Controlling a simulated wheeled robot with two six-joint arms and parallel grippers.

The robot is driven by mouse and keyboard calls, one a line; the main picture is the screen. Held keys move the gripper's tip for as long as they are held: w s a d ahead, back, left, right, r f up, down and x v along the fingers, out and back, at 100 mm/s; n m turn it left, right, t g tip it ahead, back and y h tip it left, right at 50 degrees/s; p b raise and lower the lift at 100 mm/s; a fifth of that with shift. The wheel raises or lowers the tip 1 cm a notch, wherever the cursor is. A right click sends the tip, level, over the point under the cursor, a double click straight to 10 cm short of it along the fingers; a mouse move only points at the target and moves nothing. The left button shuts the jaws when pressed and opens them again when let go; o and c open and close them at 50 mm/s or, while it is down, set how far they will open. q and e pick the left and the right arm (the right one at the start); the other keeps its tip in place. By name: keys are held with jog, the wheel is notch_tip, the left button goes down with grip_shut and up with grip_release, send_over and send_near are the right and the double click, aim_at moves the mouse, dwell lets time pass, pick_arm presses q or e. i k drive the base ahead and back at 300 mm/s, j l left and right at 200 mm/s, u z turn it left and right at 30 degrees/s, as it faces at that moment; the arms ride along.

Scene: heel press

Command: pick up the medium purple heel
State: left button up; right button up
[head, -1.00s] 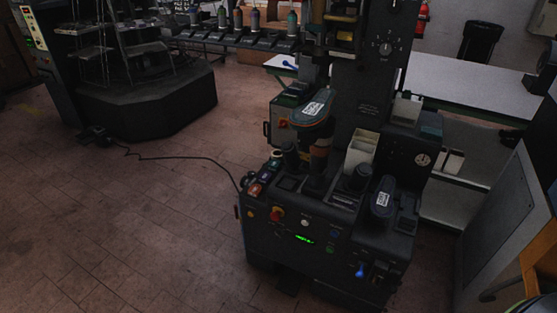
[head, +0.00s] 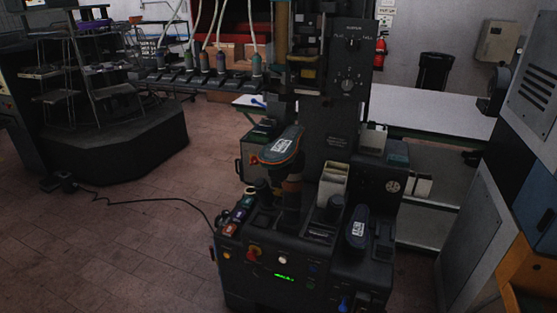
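I cannot make out a medium purple heel for certain. A small purple patch (head: 98,25) shows on the wire shelving at the upper left, too small and dark to identify. The dark heel press (head: 300,254) stands at the centre. A dark sole-shaped piece with a white label and an orange edge (head: 278,146) sits on its upper post. A second dark labelled piece (head: 357,229) sits on its right side. Neither of my grippers is in view.
A tiered wire rack (head: 75,85) stands on a dark base (head: 115,140) at the left. A black cable (head: 140,199) crosses the tiled floor. The floor (head: 110,255) at the left front is clear. A white-topped table (head: 430,122) is behind the press; a grey panel (head: 475,235) stands at the right.

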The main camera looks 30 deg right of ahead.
aim_at(239, 216)
jog(key=i+j+z, duration=0.3)
jog(key=i, duration=0.25)
jog(key=i+j+z, duration=0.3)
jog(key=i, duration=0.25)
